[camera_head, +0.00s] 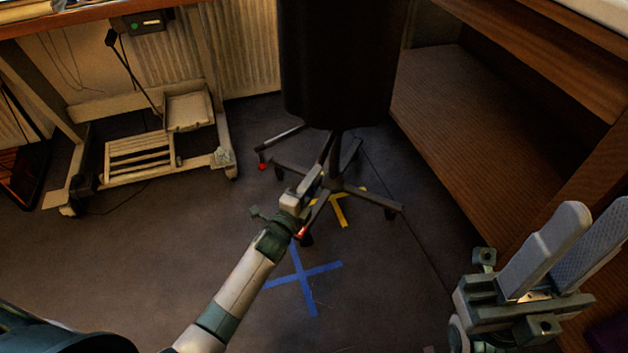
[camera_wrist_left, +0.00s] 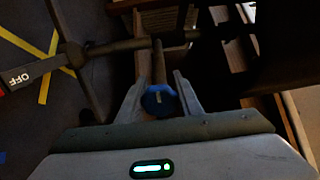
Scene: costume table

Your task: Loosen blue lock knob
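The blue lock knob (camera_wrist_left: 158,101) is on a dark rod in the left wrist view. My left gripper (camera_wrist_left: 158,77) has its two fingers spread, one on each side of the knob. A thin gap seems to show at the right finger; contact on the left is unclear. In the head view my left gripper (camera_head: 311,188) reaches in low at the stand (camera_head: 338,172) under a black form (camera_head: 338,60). The knob is hidden there. My right gripper (camera_head: 598,215) is at the lower right, fingers apart and empty.
The stand's dark legs spread over the floor. One dark bar ends in a label reading OFF (camera_wrist_left: 22,79). A blue tape cross (camera_head: 300,275) and yellow tape (camera_head: 340,208) mark the floor. A wooden shelf (camera_head: 470,130) stands right, a wheeled frame (camera_head: 140,155) left. Floor at front left is clear.

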